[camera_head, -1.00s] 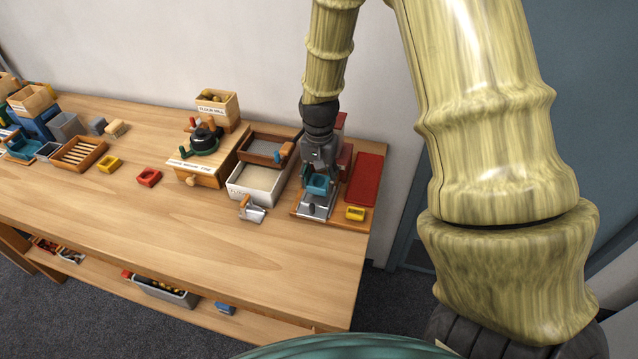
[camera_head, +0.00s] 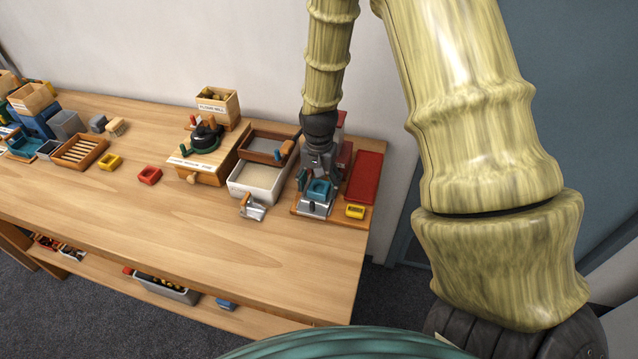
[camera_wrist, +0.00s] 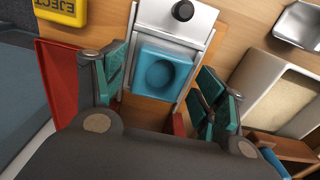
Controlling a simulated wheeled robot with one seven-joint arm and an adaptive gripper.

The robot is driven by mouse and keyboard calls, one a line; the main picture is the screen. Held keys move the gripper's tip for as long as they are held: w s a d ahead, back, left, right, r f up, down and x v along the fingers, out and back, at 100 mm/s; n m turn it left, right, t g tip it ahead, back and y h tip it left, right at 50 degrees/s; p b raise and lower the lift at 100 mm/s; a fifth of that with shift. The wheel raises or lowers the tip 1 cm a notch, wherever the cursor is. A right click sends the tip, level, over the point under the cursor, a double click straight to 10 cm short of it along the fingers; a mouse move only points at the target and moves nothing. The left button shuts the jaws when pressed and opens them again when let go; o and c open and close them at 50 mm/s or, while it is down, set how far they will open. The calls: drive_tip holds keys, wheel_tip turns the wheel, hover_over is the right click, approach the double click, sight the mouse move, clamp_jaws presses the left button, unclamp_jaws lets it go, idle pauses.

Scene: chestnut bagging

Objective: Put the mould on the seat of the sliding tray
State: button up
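The light-blue mould (camera_head: 319,191), a square block with a round hollow, sits on the silver sliding tray (camera_head: 314,209) of the press at the right of the bench. In the wrist view the mould (camera_wrist: 163,73) lies squarely between the tray's side rails, behind the tray's black knob (camera_wrist: 183,10). My gripper (camera_head: 318,183) is over the tray. Its teal fingers are spread on either side of the mould, and in the wrist view there are gaps between the mould and the fingers (camera_wrist: 165,88). The seat under the mould is hidden.
A red pad (camera_head: 364,178) and a yellow eject button (camera_head: 355,211) are right of the tray. A white bin of pale flour (camera_head: 243,196) and a metal scoop (camera_head: 253,209) are to its left. The bench front (camera_head: 190,235) is clear.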

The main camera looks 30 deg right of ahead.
sight(319, 186)
wheel_tip(319, 186, up, 12)
drive_tip(key=b, duration=0.3)
drive_tip(key=shift+r, duration=0.15)
idle(0.6)
